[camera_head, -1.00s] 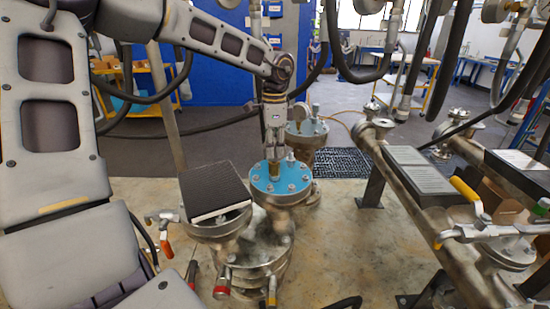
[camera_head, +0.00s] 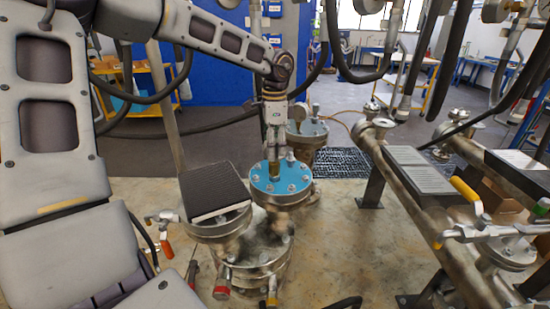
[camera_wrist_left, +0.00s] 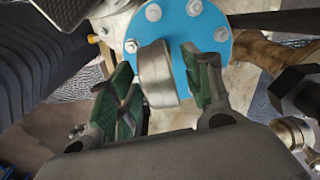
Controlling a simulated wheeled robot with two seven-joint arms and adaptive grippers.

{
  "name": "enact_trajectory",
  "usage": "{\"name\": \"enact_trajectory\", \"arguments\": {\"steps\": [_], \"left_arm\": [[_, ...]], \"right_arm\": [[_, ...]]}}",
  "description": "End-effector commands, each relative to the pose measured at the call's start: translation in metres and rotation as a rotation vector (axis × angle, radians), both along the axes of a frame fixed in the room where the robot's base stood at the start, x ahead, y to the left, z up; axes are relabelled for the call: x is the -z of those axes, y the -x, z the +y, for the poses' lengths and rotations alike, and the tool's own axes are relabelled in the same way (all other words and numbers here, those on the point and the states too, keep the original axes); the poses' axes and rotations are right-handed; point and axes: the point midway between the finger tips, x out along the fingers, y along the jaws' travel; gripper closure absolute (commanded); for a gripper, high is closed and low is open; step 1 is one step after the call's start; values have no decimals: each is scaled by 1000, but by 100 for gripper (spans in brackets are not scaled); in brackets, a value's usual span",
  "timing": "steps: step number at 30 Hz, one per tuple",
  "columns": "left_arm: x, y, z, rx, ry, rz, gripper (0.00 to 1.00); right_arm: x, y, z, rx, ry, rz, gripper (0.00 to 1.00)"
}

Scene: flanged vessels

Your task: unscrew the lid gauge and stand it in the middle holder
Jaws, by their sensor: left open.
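The lid gauge (camera_wrist_left: 157,75) shows in the left wrist view as a round silver body standing over the blue flanged lid (camera_wrist_left: 190,35). In the head view the blue lid (camera_head: 281,178) tops a metal vessel near the middle, ringed with bolts. My left gripper (camera_head: 273,165) points down over this lid and largely hides the gauge there. In the wrist view its green-padded fingers (camera_wrist_left: 165,92) are open, one on each side of the gauge; contact cannot be told. I cannot make out the middle holder. My right gripper is out of view.
A black ribbed pad (camera_head: 215,190) lies on the neighbouring flange, left of the lid. Another blue-lidded vessel with a gauge (camera_head: 299,112) stands behind. Pipes and a yellow-handled valve (camera_head: 466,193) fill the right. Bare floor (camera_head: 345,235) lies between.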

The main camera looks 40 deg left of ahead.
Motion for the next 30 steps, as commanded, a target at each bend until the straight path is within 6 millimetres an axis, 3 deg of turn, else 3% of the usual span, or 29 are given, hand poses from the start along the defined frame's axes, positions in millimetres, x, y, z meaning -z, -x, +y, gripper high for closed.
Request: {"name": "enact_trajectory", "arguments": {"steps": [21,30], "left_arm": [[-93,-1,0,0,0,-4,50],[-114,0,0,0,1,-2,50]], "right_arm": [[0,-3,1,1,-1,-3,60],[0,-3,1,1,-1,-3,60]]}}
